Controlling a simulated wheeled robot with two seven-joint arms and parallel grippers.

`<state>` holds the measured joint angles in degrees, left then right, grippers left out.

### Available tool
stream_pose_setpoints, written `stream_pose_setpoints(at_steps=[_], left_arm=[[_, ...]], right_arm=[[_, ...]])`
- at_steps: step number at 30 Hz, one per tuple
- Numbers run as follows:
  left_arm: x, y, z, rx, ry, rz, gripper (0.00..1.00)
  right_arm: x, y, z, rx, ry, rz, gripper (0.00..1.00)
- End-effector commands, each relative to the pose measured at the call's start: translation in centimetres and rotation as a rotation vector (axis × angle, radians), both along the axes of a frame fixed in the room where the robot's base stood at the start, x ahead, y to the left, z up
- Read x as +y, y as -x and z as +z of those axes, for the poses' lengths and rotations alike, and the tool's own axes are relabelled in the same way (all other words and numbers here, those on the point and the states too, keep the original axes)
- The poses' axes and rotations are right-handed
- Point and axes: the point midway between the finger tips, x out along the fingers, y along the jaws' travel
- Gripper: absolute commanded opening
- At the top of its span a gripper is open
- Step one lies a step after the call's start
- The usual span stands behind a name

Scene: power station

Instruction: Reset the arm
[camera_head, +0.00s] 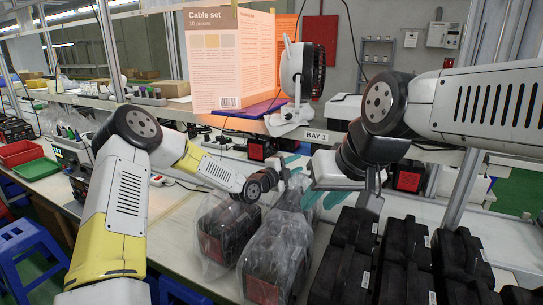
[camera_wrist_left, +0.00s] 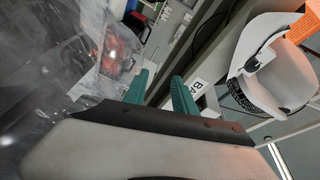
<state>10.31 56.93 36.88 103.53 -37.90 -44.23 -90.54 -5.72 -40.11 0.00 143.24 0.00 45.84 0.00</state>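My left arm comes in from the left, bent at a raised elbow, and reaches across the table. My left gripper (camera_head: 292,163) is above the plastic-wrapped packages, near the shelf edge. In the left wrist view its two green fingers (camera_wrist_left: 160,88) stand apart with nothing between them. My right arm comes in from the right, folded at a large round joint. My right gripper (camera_head: 322,197) points down beside the wrapped packages, lower than the left one. Its green fingers look apart and empty.
Clear-wrapped dark packages (camera_head: 266,262) stand on the white table (camera_head: 178,216) under the grippers. Several black bags (camera_head: 404,262) stand at the right front. A shelf above holds a white fan (camera_head: 294,82) and a cable set board (camera_head: 213,70). A blue stool (camera_head: 28,251) is at the left.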

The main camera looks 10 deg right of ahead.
Motion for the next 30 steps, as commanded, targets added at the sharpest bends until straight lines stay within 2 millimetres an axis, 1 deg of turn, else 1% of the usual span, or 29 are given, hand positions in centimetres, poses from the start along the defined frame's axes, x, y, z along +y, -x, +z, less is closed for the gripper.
stream_pose_setpoints(at_steps=[1,5,8,11,12,14,15,17,18,20,21,23,24,26,27,29,30], left_arm=[[0.4,0.3,0.8,0.025,-0.020,-0.001,0.33],[2.5,1.5,2.2,0.164,-0.087,0.027,0.33],[5.3,2.9,3.5,0.298,-0.128,0.090,0.33],[8.6,4.6,5.0,0.428,-0.147,0.182,0.33],[10.0,5.4,5.6,0.479,-0.147,0.225,0.33],[12.2,6.8,6.6,0.554,-0.139,0.295,0.33],[13.7,7.8,7.4,0.602,-0.127,0.345,0.33],[16.0,9.6,8.4,0.674,-0.102,0.424,0.33],[17.5,10.8,9.1,0.721,-0.078,0.478,0.33],[19.8,12.9,10.2,0.790,-0.034,0.561,0.33],[21.2,14.4,10.9,0.834,0.001,0.615,0.33],[23.3,16.8,11.7,0.901,0.063,0.696,0.33],[24.6,18.6,12.3,0.945,0.108,0.748,0.33],[26.4,21.3,13.0,1.012,0.186,0.823,0.33],[27.5,23.2,13.3,1.057,0.240,0.872,0.33],[28.9,26.1,13.7,1.124,0.331,0.939,0.33],[29.7,28.2,13.8,1.170,0.391,0.980,0.33]], right_arm=[[0.0,0.0,0.0,0.000,0.000,0.000,0.32],[0.0,0.0,0.0,0.000,0.000,0.000,0.32],[0.0,0.0,0.0,0.000,0.000,0.000,0.32],[0.0,0.0,0.0,0.000,0.000,0.000,0.32],[0.0,0.0,0.0,0.000,0.000,0.000,0.32],[0.0,0.0,0.0,0.000,0.000,0.000,0.32],[0.0,0.0,0.0,0.000,0.000,0.000,0.32],[0.0,0.0,0.0,0.000,0.000,0.000,0.32],[0.0,0.0,0.0,0.000,0.000,0.000,0.32],[0.0,0.0,0.0,0.000,0.000,0.000,0.32],[0.0,0.0,0.0,0.000,0.000,0.000,0.32],[0.0,0.0,0.0,0.000,0.000,0.000,0.32],[0.0,0.0,0.0,0.000,0.000,0.000,0.32],[0.0,0.0,0.0,0.000,0.000,0.000,0.32],[0.0,0.0,0.0,0.000,0.000,0.000,0.32],[0.0,0.0,0.0,0.000,0.000,0.000,0.32],[0.0,0.0,0.0,0.000,0.000,0.000,0.32]])
